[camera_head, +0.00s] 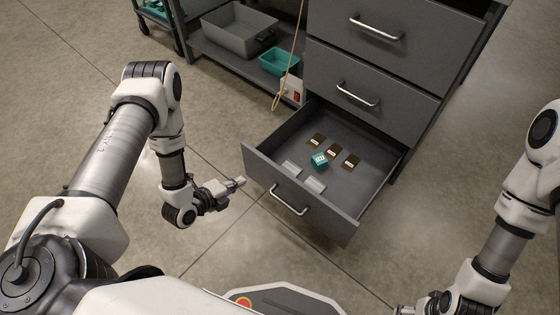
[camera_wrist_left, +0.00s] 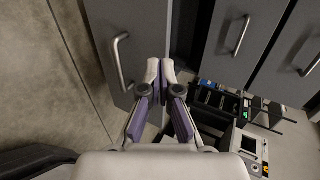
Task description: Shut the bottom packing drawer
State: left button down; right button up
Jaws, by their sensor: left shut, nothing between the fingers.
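The bottom drawer (camera_head: 328,222) is pulled well out of the grey cabinet, its front facing me. A metal bar handle (camera_head: 290,201) is on its front. Inside lie a small teal box (camera_head: 319,160), several dark brown packets (camera_head: 333,150) and two pale clear pieces (camera_head: 314,185). My left gripper (camera_head: 240,182) is shut and empty, just left of the drawer front's left end; contact cannot be told. In the left wrist view its closed fingertips (camera_wrist_left: 161,66) overlap a grey panel with a handle (camera_wrist_left: 121,62). My right gripper (camera_head: 404,310) barely shows at the bottom edge.
Two upper drawers with handles (camera_head: 377,28) (camera_head: 358,95) are shut. A low shelf left of the cabinet holds a grey bin (camera_head: 238,35) and a teal tray (camera_head: 279,62). A tan cord (camera_head: 293,50) hangs beside the cabinet. The floor before the drawer is clear.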

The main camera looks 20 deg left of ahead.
pick_arm(q)
jog(key=b, duration=0.5)
send_near(269, 165)
notch_tip(269, 165, down, 3)
jog(key=w, duration=0.2)
jog(key=shift+w+d+f+b, duration=0.1)
jog(key=shift+w+d+b, duration=0.15)
jog(key=shift+w+d, duration=0.3)
jog(key=shift+w+d+f+b, duration=0.1)
jog(key=shift+w+d+b, duration=0.2)
jog(key=shift+w, duration=0.35)
jog(key=shift+w+d+r, duration=0.2)
jog(key=shift+w+d, duration=0.05)
jog(key=shift+w, duration=0.35)
pick_arm(e)
jog(key=shift+w+a+f, duration=0.1)
jog(key=shift+f, duration=1.15)
jog(key=shift+w+a+f, duration=0.1)
jog(key=shift+f, duration=1.1)
